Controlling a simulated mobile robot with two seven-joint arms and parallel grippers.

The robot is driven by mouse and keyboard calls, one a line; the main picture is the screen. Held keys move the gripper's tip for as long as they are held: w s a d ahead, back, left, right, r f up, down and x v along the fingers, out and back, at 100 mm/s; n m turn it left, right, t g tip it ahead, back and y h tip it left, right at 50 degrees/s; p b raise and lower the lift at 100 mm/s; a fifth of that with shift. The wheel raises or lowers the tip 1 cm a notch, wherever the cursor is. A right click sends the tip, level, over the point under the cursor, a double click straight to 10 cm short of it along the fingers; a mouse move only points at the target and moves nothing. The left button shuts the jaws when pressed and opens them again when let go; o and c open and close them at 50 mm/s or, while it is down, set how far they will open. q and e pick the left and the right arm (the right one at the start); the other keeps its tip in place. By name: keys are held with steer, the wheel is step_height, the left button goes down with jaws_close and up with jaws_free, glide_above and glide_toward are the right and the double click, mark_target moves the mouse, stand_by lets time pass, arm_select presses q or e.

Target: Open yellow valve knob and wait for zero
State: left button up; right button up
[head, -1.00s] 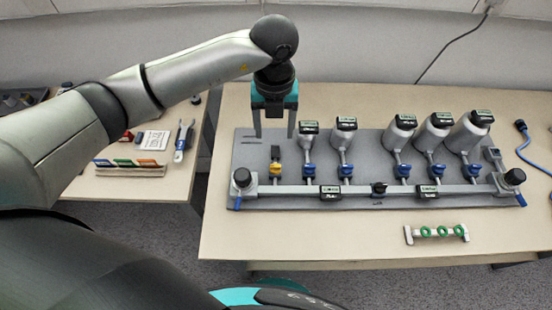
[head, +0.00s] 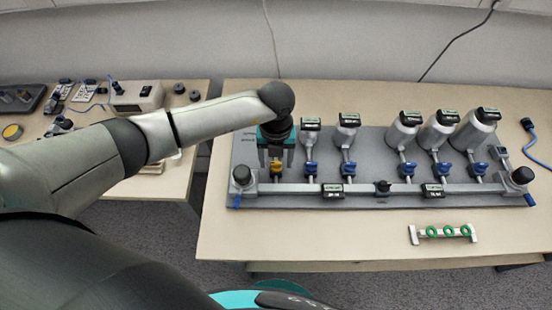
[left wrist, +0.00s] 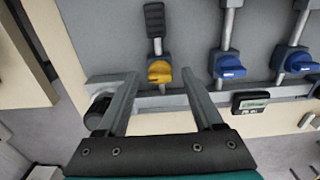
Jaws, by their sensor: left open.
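The yellow valve knob (head: 277,168) sits on the leftmost short branch of the grey pipe manifold. In the left wrist view the yellow knob (left wrist: 160,71) shows just beyond my fingertips, roughly between them. My left gripper (head: 276,163) is open above the knob, with its fingers pointing down; it also shows in the left wrist view (left wrist: 160,80) with a wide empty gap. I cannot tell from these views whether a finger touches the knob. Small displays stand on the manifold, including one in the head view (head: 332,190); their digits are too small to read. My right gripper is not in view.
Blue valve knobs (head: 311,170) stand in a row to the right, below several grey canisters (head: 404,134). Black round caps (head: 242,174) mark the manifold ends. A holder with green rings (head: 443,233) lies at the front right.

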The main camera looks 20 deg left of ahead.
arm_select(q)
steer(key=shift+c, duration=0.2)
jaws_close()
stand_by(0.3)
